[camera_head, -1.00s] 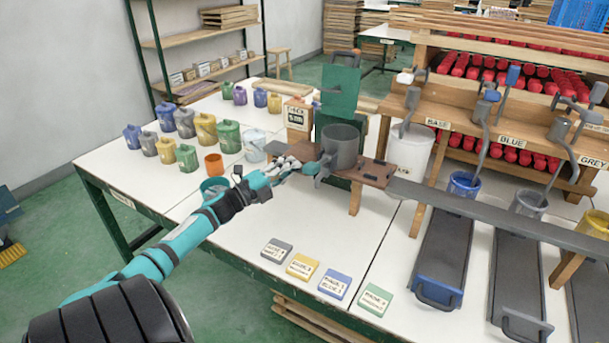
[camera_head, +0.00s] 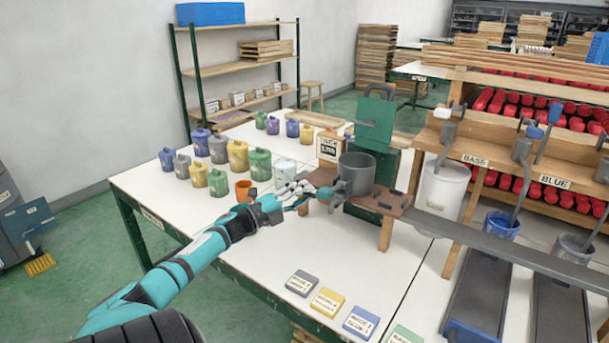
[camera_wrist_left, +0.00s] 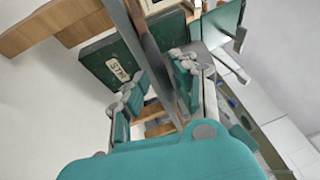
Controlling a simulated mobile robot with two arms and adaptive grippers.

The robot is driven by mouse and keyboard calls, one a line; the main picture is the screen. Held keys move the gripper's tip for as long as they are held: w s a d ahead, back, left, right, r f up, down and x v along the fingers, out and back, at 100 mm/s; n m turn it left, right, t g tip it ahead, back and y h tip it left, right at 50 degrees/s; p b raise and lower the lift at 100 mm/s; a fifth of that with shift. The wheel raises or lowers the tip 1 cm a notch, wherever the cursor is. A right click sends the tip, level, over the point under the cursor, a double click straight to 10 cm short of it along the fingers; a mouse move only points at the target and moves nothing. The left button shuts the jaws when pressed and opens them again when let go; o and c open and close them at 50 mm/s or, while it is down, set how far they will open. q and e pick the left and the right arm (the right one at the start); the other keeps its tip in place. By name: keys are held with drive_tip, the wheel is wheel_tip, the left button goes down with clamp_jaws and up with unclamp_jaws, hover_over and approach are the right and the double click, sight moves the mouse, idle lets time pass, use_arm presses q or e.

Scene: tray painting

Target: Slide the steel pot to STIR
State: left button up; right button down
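The steel pot (camera_head: 357,176) is a dark grey, open-topped cylinder. It stands upright on a brown wooden stand (camera_head: 389,200) in front of the green stirring machine (camera_head: 374,118). My left gripper (camera_head: 318,194) is just left of the pot, at the height of its lower side. In the left wrist view, its two fingers (camera_wrist_left: 157,88) are apart, with a grey bar running behind the gap; I see no clear grip on the pot. The STIR label (camera_wrist_left: 119,71) shows on a green panel there. My right gripper is not in view.
A long grey rail (camera_head: 480,240) runs right from the stand past the BASE and BLUE stations. Several coloured cans (camera_head: 238,155) and an orange cup (camera_head: 244,190) stand left of the gripper. Coloured cards (camera_head: 327,302) lie in front. The white table between is clear.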

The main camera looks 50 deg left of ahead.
use_arm(q)
drive_tip(key=shift+o, duration=0.3)
drive_tip(key=shift+w+d+r, duration=0.1)
drive_tip(key=shift+r, duration=0.1)
drive_tip(key=s+a+f, duration=0.1)
drive_tip(key=s+f, duration=0.1)
drive_tip(key=s, duration=1)
drive_tip(key=shift+a, duration=0.2)
